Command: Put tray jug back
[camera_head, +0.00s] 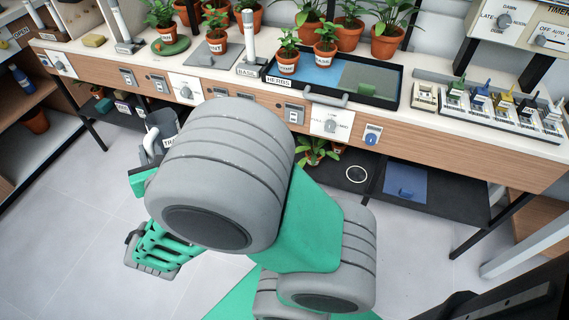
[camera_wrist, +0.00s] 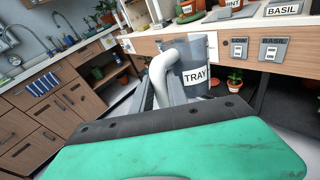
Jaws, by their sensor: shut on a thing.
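The tray jug (camera_wrist: 211,55) is grey with a white TRAY label and a pale curved handle (camera_wrist: 158,68). In the wrist view my gripper (camera_wrist: 163,92) is shut on that handle, and the jug hangs beyond the fingers in front of the bench. In the head view the jug (camera_head: 160,122) shows at the left of my arm, near the bench front. My arm hides part of the jug and most of the gripper there.
The bench (camera_head: 459,153) carries potted plants and a black HERBS tray (camera_head: 387,101). Below, a dark lower shelf holds a white ring mark (camera_head: 357,174), a blue mat (camera_head: 405,181) and a plant (camera_head: 316,151). The tiled floor (camera_head: 60,225) at left is clear.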

